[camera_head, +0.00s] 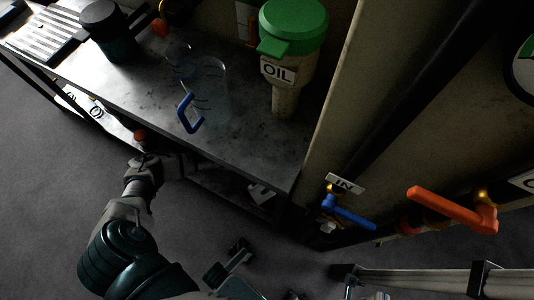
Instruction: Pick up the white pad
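A small white piece with a dark mark (262,193), possibly the white pad, lies in shadow on the lower level under the table's front right corner. I cannot tell for sure that it is the pad. My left arm comes in from the lower left, and its dark gripper (178,166) reaches under the table's front edge, to the left of the white piece and apart from it. Its fingers are lost in shadow. My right arm comes in along the bottom right edge. The fingers of its gripper are cut off or unclear near the bottom edge.
The grey table (240,140) holds a green-lidded OIL container (291,30), a clear jug with a blue handle (190,113) and a dark pot (108,30). A cabinet at right carries blue (350,212) and orange (450,207) valve handles. Floor at left is clear.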

